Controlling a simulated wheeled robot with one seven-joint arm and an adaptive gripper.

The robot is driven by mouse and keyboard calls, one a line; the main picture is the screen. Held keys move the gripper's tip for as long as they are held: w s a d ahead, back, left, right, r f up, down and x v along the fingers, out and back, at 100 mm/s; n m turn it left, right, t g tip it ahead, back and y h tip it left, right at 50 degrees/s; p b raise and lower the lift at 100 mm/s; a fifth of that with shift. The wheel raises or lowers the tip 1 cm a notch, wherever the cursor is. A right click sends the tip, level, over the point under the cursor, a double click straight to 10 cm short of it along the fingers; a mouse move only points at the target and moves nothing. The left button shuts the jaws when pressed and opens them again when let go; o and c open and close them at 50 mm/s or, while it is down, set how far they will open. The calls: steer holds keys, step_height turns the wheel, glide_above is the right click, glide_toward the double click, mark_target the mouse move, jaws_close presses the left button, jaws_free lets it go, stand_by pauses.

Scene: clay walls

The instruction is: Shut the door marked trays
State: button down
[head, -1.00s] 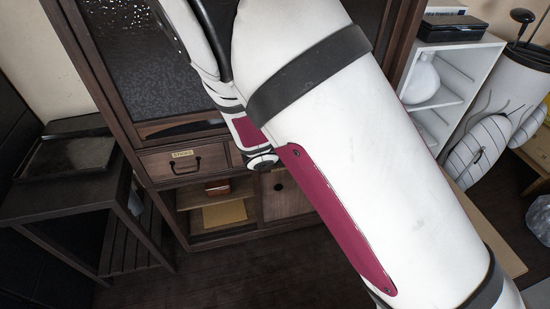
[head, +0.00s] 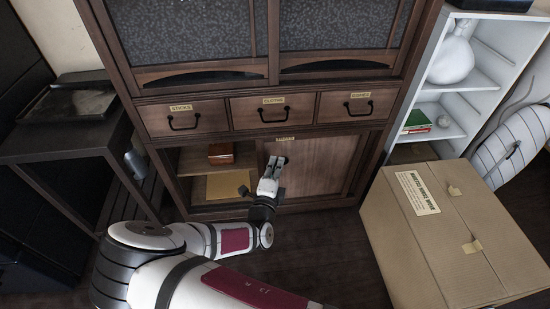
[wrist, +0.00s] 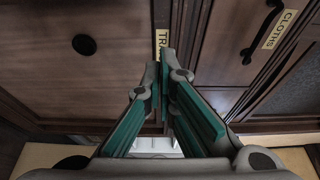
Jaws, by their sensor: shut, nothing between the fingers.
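The sliding door (head: 325,165) marked trays is a brown wood panel covering the right part of the low cabinet opening. Its left part stands open onto a shelf. The trays label (head: 284,138) is on the rail above the door, and it is partly visible in the wrist view (wrist: 162,42). A round dark finger recess (wrist: 84,45) shows on the door in the wrist view; my gripper hides it in the head view. My gripper (head: 276,160) is shut and empty, in front of the door's left part. Whether the fingertips touch the door I cannot tell.
Three drawers (head: 273,112) with dark handles sit above the door. The open shelf (head: 190,160) holds a small brown box (head: 221,153) and a tan envelope (head: 228,186). A big cardboard box (head: 440,240) stands at the right, a dark side table (head: 60,140) at the left.

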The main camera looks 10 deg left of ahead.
mark_target(270, 145)
steer(key=w+b, duration=0.1)
steer(key=w, duration=0.2)
steer(key=w+b, duration=0.1)
steer(key=w, duration=0.2)
steer(key=w+b, duration=0.1)
steer(key=w, duration=0.2)
steer(key=shift+w+d+f+b, duration=0.1)
steer(key=shift+w+d+b, duration=0.15)
steer(key=shift+d+b, duration=0.1)
steer(key=a, duration=0.1)
steer(key=s+a+b, duration=0.1)
steer(key=shift+a, duration=0.35)
steer(key=shift+s+a+b, duration=0.25)
steer(key=shift+a+b, duration=0.15)
steer(key=shift+a, duration=0.2)
steer(key=shift+a, duration=0.1)
